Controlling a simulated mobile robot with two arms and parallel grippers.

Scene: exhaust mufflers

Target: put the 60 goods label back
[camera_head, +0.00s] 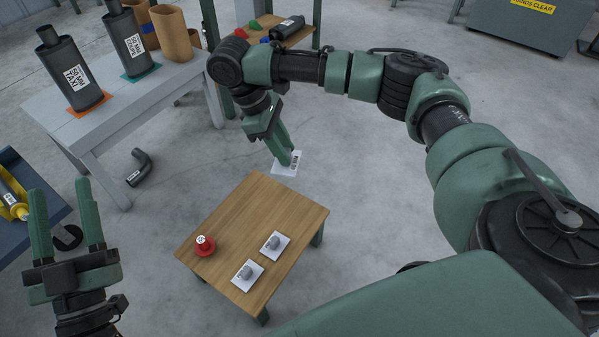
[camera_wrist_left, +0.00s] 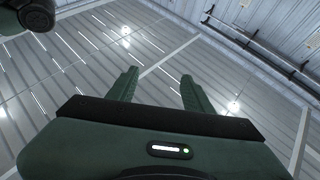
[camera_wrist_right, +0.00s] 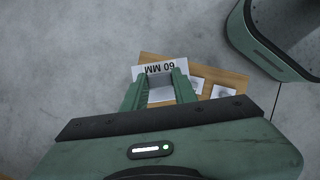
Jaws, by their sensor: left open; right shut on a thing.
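My right gripper (camera_head: 290,158) is shut on a white label card (camera_head: 285,168), held in the air near the back edge of the small wooden table. In the right wrist view the card (camera_wrist_right: 160,69) reads "60 MM" upside down between the fingertips (camera_wrist_right: 161,80). Two white cards with grey knobs, one nearer (camera_head: 247,275) and one farther (camera_head: 275,243), lie on the wooden table (camera_head: 235,220). My left gripper (camera_head: 66,192) is open and empty at the left, fingers up; its fingers (camera_wrist_left: 158,84) point at the ceiling in the left wrist view.
A red round object (camera_head: 205,245) sits at the table's left side. A grey bench (camera_head: 150,100) carries dark mufflers (camera_head: 75,80) on coloured mats and brown cylinders. A blue tray (camera_head: 30,200) stands at far left.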

